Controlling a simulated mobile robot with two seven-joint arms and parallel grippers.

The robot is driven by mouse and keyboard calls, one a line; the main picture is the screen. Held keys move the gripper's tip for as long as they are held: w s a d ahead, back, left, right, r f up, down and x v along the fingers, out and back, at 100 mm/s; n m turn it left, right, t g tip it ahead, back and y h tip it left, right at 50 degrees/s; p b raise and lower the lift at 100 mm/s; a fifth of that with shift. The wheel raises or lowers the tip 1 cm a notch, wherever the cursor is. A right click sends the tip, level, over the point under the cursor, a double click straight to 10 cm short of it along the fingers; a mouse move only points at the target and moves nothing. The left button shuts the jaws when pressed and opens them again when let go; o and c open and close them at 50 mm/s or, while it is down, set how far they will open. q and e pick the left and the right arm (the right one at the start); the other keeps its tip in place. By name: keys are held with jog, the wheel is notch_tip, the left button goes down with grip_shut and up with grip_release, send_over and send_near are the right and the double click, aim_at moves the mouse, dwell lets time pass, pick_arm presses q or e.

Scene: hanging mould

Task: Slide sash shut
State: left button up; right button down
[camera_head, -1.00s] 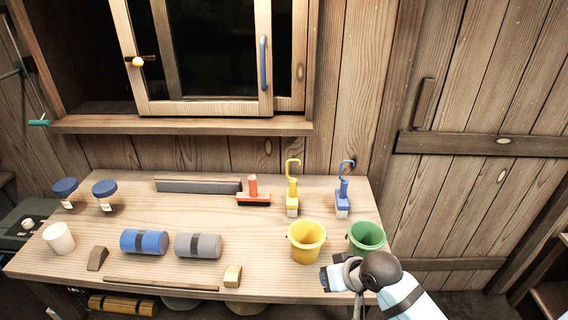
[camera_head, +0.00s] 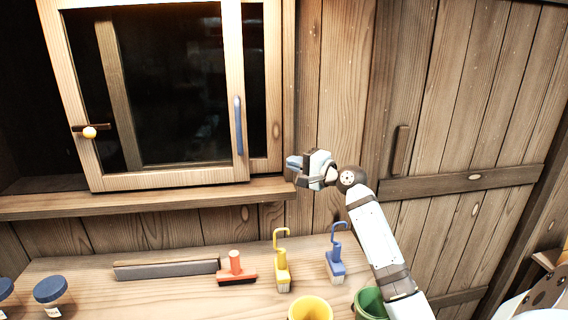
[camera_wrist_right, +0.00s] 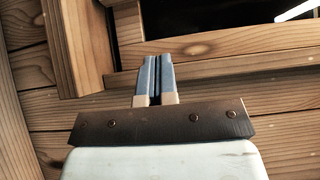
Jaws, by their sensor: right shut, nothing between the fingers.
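The sash (camera_head: 158,187) is a pale wooden frame with dark glass, in front of a second framed pane (camera_head: 275,90). A dark opening shows to its left. My right gripper (camera_head: 292,163) is shut and empty, just right of the window frame and apart from the handle. In the right wrist view its blue fingers (camera_wrist_right: 154,75) are together in front of the wooden window frame (camera_wrist_right: 215,48). My left gripper is not in view.
The sill (camera_head: 150,203) juts out below the sash. On the bench (camera_head: 90,265) stand a red brush (camera_head: 236,268), yellow and blue hooked brushes (camera_head: 283,268), a grey bar (camera_head: 165,269), a yellow bucket (camera_head: 311,309), a green bucket (camera_head: 368,304) and jars (camera_head: 52,293).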

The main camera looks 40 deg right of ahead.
jog(key=b+x, duration=0.1)
jog(key=x, duration=0.6)
jog(key=shift+w+a+f, duration=0.15)
jog(key=shift+w, duration=0.2)
jog(key=shift+w+a, duration=0.35)
jog(key=shift+a, duration=0.2)
jog(key=shift+w+a, duration=0.35)
jog(key=shift+a, duration=0.15)
jog(key=shift+w+a, duration=0.3)
jog(key=shift+a, duration=0.4)
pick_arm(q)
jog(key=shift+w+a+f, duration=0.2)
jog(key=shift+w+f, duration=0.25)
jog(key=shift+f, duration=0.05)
